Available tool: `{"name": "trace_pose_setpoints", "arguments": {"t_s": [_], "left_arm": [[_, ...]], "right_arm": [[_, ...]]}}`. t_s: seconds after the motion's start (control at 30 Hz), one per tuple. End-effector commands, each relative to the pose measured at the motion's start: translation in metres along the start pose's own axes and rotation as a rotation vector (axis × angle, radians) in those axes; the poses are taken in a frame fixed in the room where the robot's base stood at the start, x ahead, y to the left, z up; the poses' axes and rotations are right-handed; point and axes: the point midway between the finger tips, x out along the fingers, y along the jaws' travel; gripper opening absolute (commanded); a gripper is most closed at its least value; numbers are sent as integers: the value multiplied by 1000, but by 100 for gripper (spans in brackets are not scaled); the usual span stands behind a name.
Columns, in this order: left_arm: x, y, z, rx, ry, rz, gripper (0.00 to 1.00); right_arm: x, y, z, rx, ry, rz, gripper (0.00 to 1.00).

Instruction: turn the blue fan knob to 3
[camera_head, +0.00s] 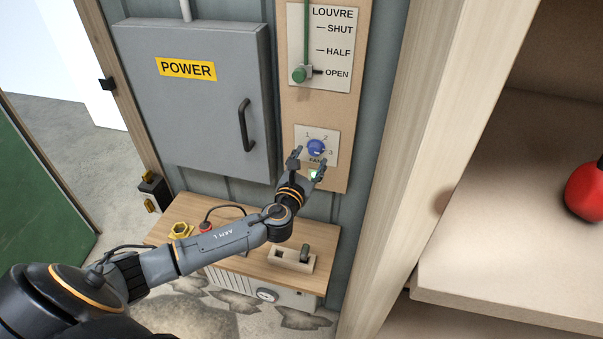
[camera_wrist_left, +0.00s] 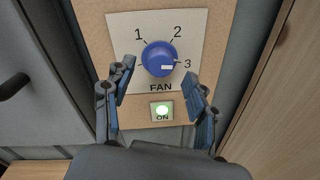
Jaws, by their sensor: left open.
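The blue fan knob (camera_head: 316,147) sits on a white plate (camera_head: 301,133) marked 1, 2 and 3 on the wooden panel. In the left wrist view the knob (camera_wrist_left: 159,59) has a white mark on its right side, pointing at the 3. My left gripper (camera_head: 307,165) is open just below and in front of the knob. In the left wrist view its fingers (camera_wrist_left: 158,82) stand apart on either side of the knob's lower part, with nothing between them. My right gripper is not in view.
A grey POWER cabinet (camera_head: 196,100) with a black handle is left of the panel. A green louvre knob (camera_head: 299,74) sits above, at OPEN. A wooden shelf (camera_head: 305,237) with several small parts lies below. A wooden frame and shelves with a red object (camera_head: 586,190) stand at right.

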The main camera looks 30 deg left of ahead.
Motion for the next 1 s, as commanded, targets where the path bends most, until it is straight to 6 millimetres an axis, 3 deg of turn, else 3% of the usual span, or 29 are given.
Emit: {"name": "trace_pose_setpoints", "arguments": {"t_s": [0.2,0.4,0.87,1.0], "left_arm": [[-49,0,-1,2,2,-2,57],[-80,1,0,2,0,1,57],[-90,1,0,-1,-1,3,57],[-90,-13,-2,-135,-2,-1,57]], "right_arm": [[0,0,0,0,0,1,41],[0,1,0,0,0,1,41],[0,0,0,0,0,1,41],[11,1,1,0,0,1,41]]}}
